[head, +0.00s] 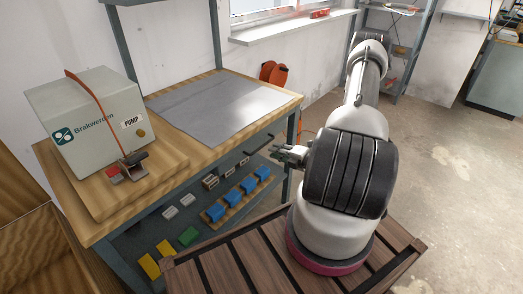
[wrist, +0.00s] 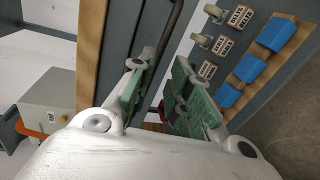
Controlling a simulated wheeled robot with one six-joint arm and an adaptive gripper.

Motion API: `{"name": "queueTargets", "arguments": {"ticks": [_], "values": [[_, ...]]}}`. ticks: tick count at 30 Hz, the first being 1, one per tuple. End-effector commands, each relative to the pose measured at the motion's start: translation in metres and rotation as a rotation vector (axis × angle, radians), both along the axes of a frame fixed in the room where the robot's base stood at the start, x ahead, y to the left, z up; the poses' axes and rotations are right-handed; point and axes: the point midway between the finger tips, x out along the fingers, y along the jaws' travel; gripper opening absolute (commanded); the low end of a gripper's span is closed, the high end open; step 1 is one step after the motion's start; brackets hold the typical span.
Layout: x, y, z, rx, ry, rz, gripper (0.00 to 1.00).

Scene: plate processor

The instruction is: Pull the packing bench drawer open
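The packing bench (head: 215,120) has a wooden top and a grey-blue front. Its drawer front carries a dark bar handle (head: 260,146), and the drawer looks closed. My gripper (head: 279,152) is just in front of the handle, near its right end. In the wrist view the handle (wrist: 172,35) runs down towards the gap between the green-padded fingers (wrist: 160,92), close to the left finger. The fingers are apart, with nothing clamped. I cannot tell whether a finger touches the handle.
A box marked PUMP (head: 95,112) stands on the bench's left, beside a grey mat (head: 220,105). Below are blue bins (head: 233,198), yellow bins (head: 150,267) and a green bin (head: 188,236). Concrete floor (head: 450,170) is clear on the right.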

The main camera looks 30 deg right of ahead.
Motion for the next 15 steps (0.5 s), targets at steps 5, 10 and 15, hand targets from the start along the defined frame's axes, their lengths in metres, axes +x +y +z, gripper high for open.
{"name": "queueTargets", "arguments": {"ticks": [5,10,15], "values": [[0.003,0.001,0.002,0.079,0.018,-0.018,0.19],[0.022,0.009,-0.002,0.085,0.02,-0.016,0.19],[0.049,0.019,-0.008,0.084,0.02,-0.016,0.19]]}}
